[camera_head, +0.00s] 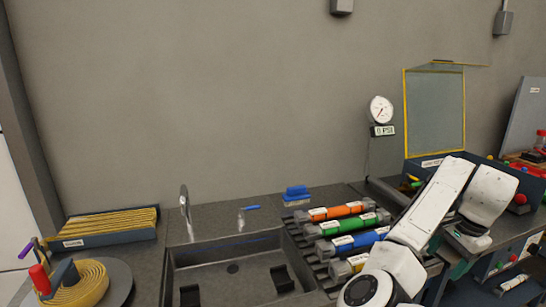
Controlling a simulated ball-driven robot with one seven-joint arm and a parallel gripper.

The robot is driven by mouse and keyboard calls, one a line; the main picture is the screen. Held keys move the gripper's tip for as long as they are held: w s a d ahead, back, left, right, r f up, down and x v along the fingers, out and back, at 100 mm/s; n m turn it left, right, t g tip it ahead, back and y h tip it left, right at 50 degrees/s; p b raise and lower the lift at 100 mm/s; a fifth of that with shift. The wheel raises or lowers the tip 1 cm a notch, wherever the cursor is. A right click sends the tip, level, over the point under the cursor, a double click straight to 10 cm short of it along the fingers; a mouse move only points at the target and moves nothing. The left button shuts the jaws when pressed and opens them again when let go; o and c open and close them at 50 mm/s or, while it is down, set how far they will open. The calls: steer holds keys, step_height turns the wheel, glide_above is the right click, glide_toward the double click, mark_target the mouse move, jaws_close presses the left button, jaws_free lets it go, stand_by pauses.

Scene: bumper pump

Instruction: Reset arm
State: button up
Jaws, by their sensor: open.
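My white arm rises from the bottom right and bends over the bench's right side. Its far section points down, and my gripper (461,262) is at its low end, small and partly hidden by my own arm links. It is open, and I see nothing held in it. It is to the right of the rack of coloured cylinders and in front of the box with the raised yellow-framed lid (405,115).
A sink (233,268) fills the bench middle. Orange (341,211), green (346,224) and blue (352,242) cylinders lie beside it, partly behind my arm. A dial gauge (380,109) stands behind. A yellow hose coil (82,285) and tray (110,239) are left.

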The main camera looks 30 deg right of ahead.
steer(key=s+a+f+n+h, duration=0.2)
steer(key=s+a+f+n, duration=0.1)
steer(key=a+f+n, duration=0.5)
steer(key=s+a+f+n+h, duration=0.1)
steer(key=s+a+f+n, duration=0.2)
steer(key=a+f+n, duration=0.5)
steer(key=s+a+f+n+y, duration=0.1)
steer(key=s+a+f, duration=0.1)
steer(key=a, duration=0.4)
steer(key=s+a+f+n+y, duration=0.1)
steer(key=s+a+f+n, duration=0.1)
steer(key=s+a, duration=0.2)
steer(key=s+a+f+n+g+y, duration=0.1)
steer(key=s+a+f, duration=0.2)
steer(key=a, duration=0.6)
steer(key=shift+s, duration=0.3)
